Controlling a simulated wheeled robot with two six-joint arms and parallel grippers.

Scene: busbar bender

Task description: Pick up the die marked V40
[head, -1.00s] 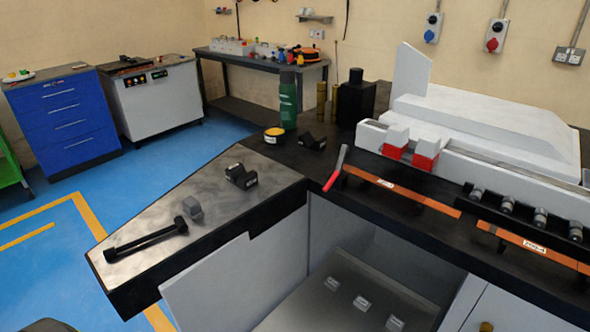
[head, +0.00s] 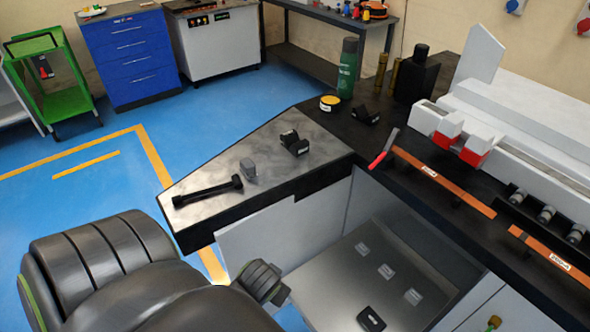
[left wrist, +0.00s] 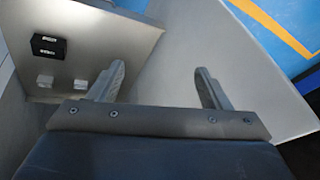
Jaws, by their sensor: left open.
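Several black dies with white labels are in view, but I cannot read which is V40. In the head view one black die (head: 371,319) lies in the open lower compartment (head: 340,300). A black notched die (head: 294,143) sits on the metal bench top, and another (head: 365,115) sits on the dark worktop. My left gripper (left wrist: 158,82) is open and empty in the left wrist view, apart from a black die (left wrist: 48,45) at upper left. My left arm fills the lower left of the head view; its fingertips are not visible there. My right gripper is not in view.
White labels (head: 386,271) mark the compartment floor. A grey panel (head: 285,230) edges the compartment beside my left arm. A red-handled tool (head: 384,149) and copper bars (head: 440,180) lie on the worktop.

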